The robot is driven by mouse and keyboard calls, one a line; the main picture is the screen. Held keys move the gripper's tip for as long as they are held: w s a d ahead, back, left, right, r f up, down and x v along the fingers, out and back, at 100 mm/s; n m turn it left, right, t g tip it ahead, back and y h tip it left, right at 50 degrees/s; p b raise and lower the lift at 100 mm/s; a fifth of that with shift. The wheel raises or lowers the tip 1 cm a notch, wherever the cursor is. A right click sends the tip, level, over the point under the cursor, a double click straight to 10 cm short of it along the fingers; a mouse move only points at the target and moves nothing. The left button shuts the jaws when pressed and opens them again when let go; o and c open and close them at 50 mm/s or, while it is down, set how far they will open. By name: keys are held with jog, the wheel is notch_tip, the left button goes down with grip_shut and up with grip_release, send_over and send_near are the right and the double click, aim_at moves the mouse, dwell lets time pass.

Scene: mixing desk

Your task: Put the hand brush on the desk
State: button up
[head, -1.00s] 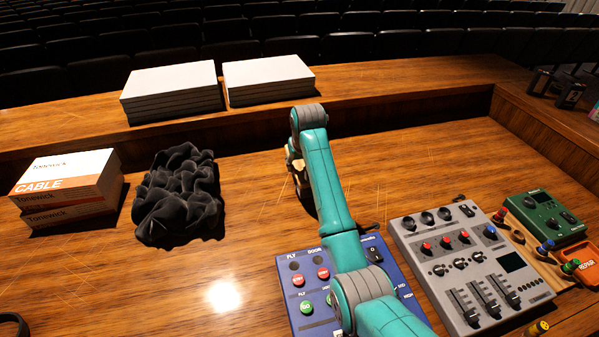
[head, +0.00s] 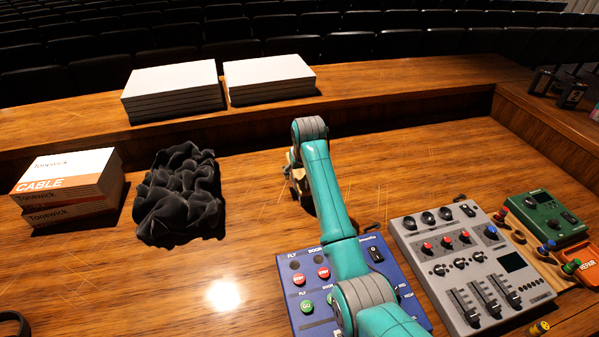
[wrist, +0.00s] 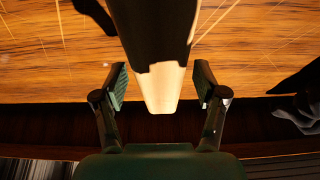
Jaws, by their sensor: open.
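In the wrist view, a hand brush with a dark part and a pale, wood-coloured end (wrist: 162,90) lies between the two fingers of my gripper (wrist: 161,84). The fingers are open, one on each side of the pale end, with a gap showing on both sides. In the head view, my teal arm hides most of the gripper and brush; a pale and brown bit shows just left of the arm. Whether the brush touches the desk (head: 250,235) cannot be told.
A dark crumpled cloth (head: 178,195) and cable boxes (head: 68,185) lie to the left. A blue button box (head: 300,300) sits under my arm, a grey mixer (head: 470,262) to its right. White paper stacks (head: 172,88) stand on the back ledge. Desk between cloth and blue box is clear.

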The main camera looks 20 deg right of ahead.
jog(key=v, duration=1.2)
jog(key=shift+r, duration=0.2)
